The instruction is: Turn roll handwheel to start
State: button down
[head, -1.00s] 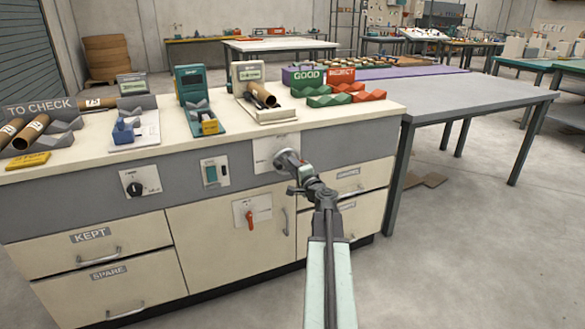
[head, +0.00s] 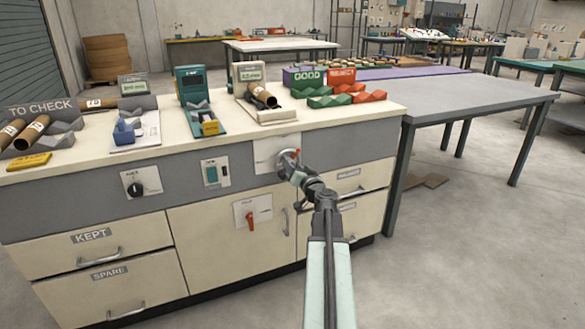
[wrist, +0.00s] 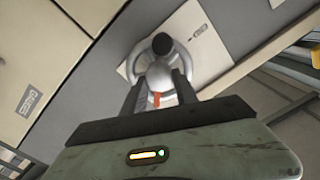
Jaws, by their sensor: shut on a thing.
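The roll handwheel is a small grey metal wheel (head: 284,170) on a pale plate on the grey front panel of the cabinet. In the wrist view the handwheel (wrist: 146,54) shows a round hub, a dark knob (wrist: 163,43) on its rim and an orange-red mark (wrist: 156,99) between my fingers. My gripper (wrist: 160,88) is shut on the handwheel, one dark finger on each side of the hub. In the head view my gripper (head: 294,172) covers part of the wheel.
A red rotary switch (head: 250,220) and a cabinet door handle sit below the wheel. A switch plate (head: 214,172) and a black knob (head: 135,188) lie to the left. Above, a brown tube (head: 262,97) rests on a stand with a small display.

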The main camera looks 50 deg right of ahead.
jog(key=shift+w+a+n, duration=0.1)
jog(key=shift+n, duration=2.15)
jog(key=shift+a+n, duration=0.1)
jog(key=shift+n, duration=2.15)
jog(key=c, duration=1)
grip_release()
jog(key=shift+o, duration=0.2)
jog(key=v, duration=0.8)
